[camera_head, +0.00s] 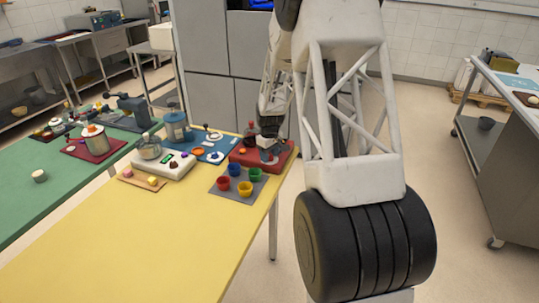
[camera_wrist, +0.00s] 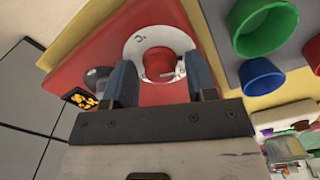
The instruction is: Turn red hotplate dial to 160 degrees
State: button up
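The red hotplate (camera_head: 283,158) lies at the far right corner of the yellow table, partly hidden by my arm in the head view. In the wrist view its red top (camera_wrist: 95,45) carries a red dial knob (camera_wrist: 158,64) inside a white ring scale (camera_wrist: 135,42). A small black display (camera_wrist: 80,98) shows orange digits that I cannot read surely. My gripper (camera_head: 268,147) is above the hotplate. In the wrist view its two fingers stand apart on either side of the knob, with gaps visible, so it is open and empty.
A grey mat (camera_head: 222,192) with red, blue, green and yellow cups lies just in front of the hotplate. A white scale (camera_head: 172,170) and a blue board (camera_head: 205,143) are to its left. The yellow table's (camera_head: 120,240) front area is clear.

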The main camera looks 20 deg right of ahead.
jog(key=c, duration=0.7)
jog(key=shift+m, duration=3.5)
jog(key=o, duration=0.9)
